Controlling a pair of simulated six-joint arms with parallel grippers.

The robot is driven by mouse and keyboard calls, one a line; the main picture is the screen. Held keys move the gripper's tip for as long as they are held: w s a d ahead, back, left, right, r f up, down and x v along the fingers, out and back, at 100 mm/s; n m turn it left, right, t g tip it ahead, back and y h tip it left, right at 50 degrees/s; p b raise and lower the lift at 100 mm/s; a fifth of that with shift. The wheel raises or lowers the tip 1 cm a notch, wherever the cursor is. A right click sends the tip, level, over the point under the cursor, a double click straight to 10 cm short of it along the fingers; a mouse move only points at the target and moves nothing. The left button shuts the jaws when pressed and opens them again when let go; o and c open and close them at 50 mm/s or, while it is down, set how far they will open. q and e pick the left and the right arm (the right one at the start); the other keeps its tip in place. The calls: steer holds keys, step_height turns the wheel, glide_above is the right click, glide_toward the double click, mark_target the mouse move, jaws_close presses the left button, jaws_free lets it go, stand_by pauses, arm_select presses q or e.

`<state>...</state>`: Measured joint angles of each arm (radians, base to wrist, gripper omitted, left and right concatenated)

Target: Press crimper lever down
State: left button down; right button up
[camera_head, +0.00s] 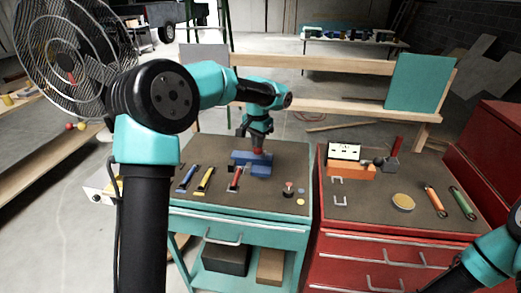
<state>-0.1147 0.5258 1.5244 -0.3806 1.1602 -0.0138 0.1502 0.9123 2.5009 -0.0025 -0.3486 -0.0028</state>
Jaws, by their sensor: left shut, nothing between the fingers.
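A blue bench tool (260,168), which looks like the crimper, sits near the back middle of the teal cart's brown top. A small red part, seemingly the end of its lever (258,151), shows just above the blue body. My left gripper (256,144) points down right over this red part and is shut with nothing held. It looks very close to the red part; I cannot tell whether they touch. The gripper and wrist hide much of the lever. Only part of my right arm shows at the lower right, and its gripper is outside the view.
Hand tools with blue (188,178), yellow (206,179) and red (235,178) handles lie left of and in front of the blue tool. A red button (289,187) is at the cart's right. A red cabinet (370,246) beside it holds an orange block (351,171) and other items.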

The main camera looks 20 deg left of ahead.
arm_select(q)
steer(key=shift+f, duration=0.1)
steer(key=shift+s+d+f, duration=0.15)
steer(key=shift+s+f, duration=0.4)
steer(key=shift+f, duration=0.4)
steer(key=shift+s+d+f, duration=0.1)
steer(key=shift+s+f, duration=0.3)
steer(key=shift+f, duration=0.45)
steer(key=shift+s+f, duration=0.3)
steer(key=shift+f, duration=0.6)
steer(key=shift+s+d+f, duration=0.1)
steer(key=shift+s+f, duration=0.1)
steer(key=shift+f, duration=0.7)
